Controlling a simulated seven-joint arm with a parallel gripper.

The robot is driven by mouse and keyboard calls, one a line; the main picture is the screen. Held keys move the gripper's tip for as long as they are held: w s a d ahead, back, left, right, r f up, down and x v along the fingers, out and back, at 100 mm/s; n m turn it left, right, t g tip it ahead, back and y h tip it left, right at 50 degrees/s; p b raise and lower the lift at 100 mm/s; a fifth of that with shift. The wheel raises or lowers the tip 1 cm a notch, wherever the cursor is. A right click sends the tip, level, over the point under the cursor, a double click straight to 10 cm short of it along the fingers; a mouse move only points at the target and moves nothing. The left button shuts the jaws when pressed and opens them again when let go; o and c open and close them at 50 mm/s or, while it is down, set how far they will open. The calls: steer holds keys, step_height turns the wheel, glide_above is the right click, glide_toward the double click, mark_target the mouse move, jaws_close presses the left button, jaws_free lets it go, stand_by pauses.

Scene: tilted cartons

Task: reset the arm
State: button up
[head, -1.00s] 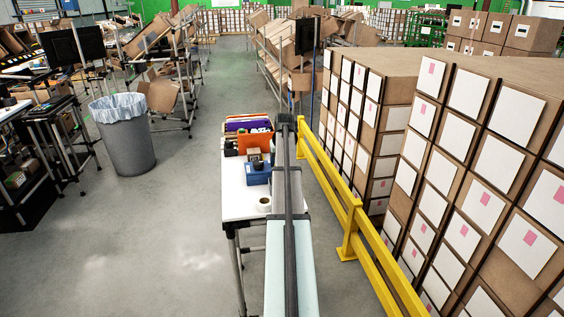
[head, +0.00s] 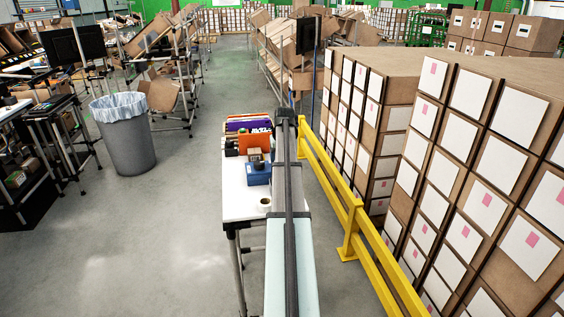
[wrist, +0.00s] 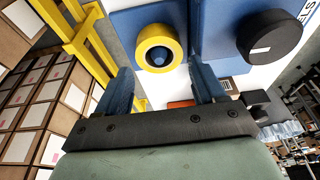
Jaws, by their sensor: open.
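My gripper shows in the wrist view (wrist: 163,88), with its two blue fingers spread apart and nothing between them. A yellow tape roll (wrist: 140,45) on a blue holder lies beyond the fingertips, apart from them. A black round object (wrist: 270,36) sits to the right on another blue surface. In the head view my arm stretches forward over the right side of a white worktable (head: 236,203), and my gripper cannot be made out there.
A yellow guard rail (head: 350,215) runs close along the table's right side. Stacked cartons with white labels (head: 478,160) stand beyond it. A grey bin (head: 126,145) and cluttered racks (head: 165,80) are at the left. The floor left of the table is clear.

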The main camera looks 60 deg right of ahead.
steer(key=shift+w+d+r, duration=0.1)
steer(key=shift+r, duration=2.15)
